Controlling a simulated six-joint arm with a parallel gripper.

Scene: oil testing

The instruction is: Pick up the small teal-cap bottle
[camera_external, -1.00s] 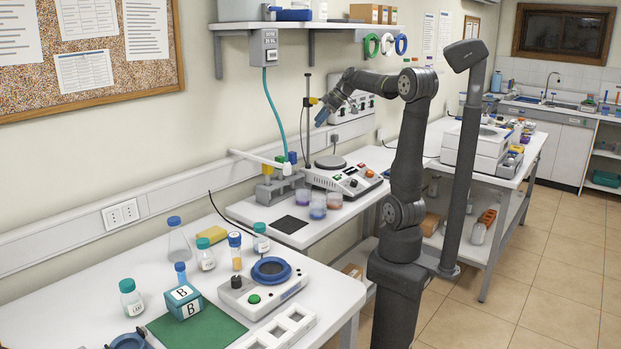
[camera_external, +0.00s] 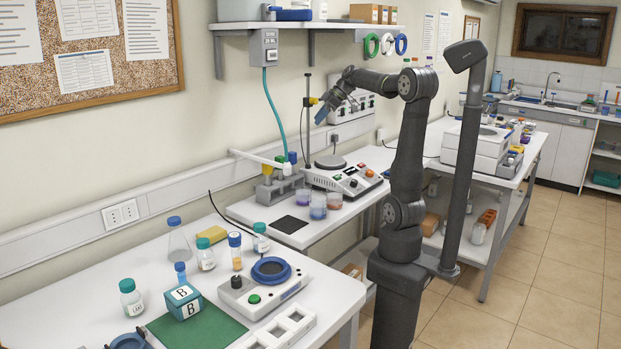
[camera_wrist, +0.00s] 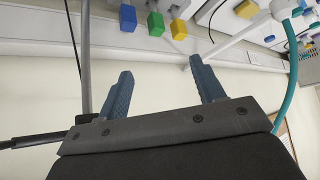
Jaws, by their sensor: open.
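Several teal-cap bottles stand on the near white table. I cannot tell which is the small one meant. My gripper (camera_external: 326,112) is raised over the far bench, well away from these bottles. In the wrist view its two blue fingers (camera_wrist: 165,88) are wide apart with nothing between them. The bottles cannot be made out in the wrist view.
A white device (camera_external: 262,292) with the blue dish, a conical flask (camera_external: 179,245) and a yellow block (camera_external: 211,235) crowd the table. A stand rod (camera_external: 308,120) and teal hose (camera_external: 278,115) are near my gripper.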

